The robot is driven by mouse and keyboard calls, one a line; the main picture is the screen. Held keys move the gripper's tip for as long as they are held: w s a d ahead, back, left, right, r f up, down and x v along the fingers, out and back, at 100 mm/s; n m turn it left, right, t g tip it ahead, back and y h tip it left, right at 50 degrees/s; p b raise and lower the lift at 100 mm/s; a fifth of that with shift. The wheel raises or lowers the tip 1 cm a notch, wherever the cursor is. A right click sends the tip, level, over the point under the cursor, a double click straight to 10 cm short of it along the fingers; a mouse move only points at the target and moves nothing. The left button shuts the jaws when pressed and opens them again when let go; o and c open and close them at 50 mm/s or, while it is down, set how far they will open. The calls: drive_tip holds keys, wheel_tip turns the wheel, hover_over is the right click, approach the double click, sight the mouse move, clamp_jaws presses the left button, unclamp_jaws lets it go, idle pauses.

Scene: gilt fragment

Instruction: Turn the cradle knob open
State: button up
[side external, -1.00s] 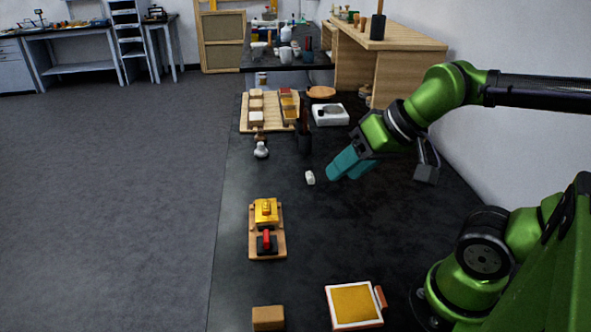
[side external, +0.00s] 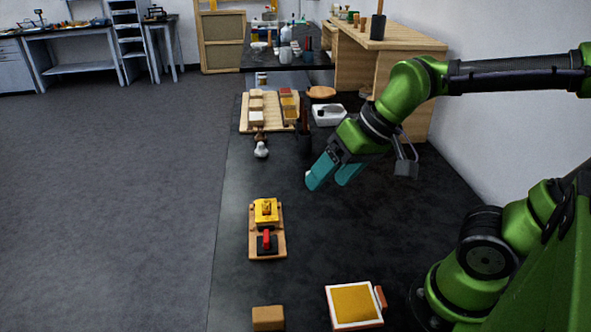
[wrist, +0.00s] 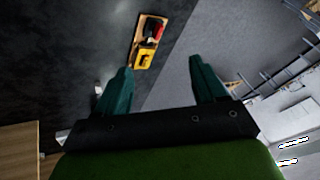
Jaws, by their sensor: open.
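The cradle (side external: 281,245) is a small wooden board on the dark table, with a yellow block (side external: 266,211) at its far end. A red knob (side external: 267,238) on a black base sits at its near end. In the wrist view the yellow block (wrist: 144,60) and the red knob (wrist: 155,30) show beyond the fingertips. My gripper (side external: 333,183) has teal fingers, open and empty, above the table to the right of and beyond the cradle. In the wrist view my gripper (wrist: 161,62) has its fingers spread wide. It touches neither the block nor the knob.
A gold-topped square pad (side external: 354,303) and a tan block (side external: 268,318) lie at the near edge. A wooden tray of blocks (side external: 266,125), a white box (side external: 328,115) and a dark upright holder (side external: 304,146) stand farther back. The table between my gripper and the cradle is clear.

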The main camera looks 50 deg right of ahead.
sight(266, 235)
drive_tip(key=w+a+f+n+g+h, duration=0.1)
drive_tip(key=w+a+f+n+g, duration=0.15)
drive_tip(key=w+n, duration=0.4)
drive_tip(key=w+a+f+n+g+h, duration=0.1)
drive_tip(key=w+n+g+h, duration=0.15)
drive_tip(key=w+n, duration=0.35)
drive_tip(key=shift+m+g+y, duration=0.3)
drive_tip(key=shift+m+y, duration=0.05)
drive_tip(key=shift+y, duration=0.1)
drive_tip(key=f, duration=1)
drive_tip(key=w+f, duration=0.1)
drive_tip(key=f, duration=0.5)
drive_tip(key=shift+a, duration=0.2)
drive_tip(key=shift+c, duration=0.3)
drive_tip(key=c, duration=1)
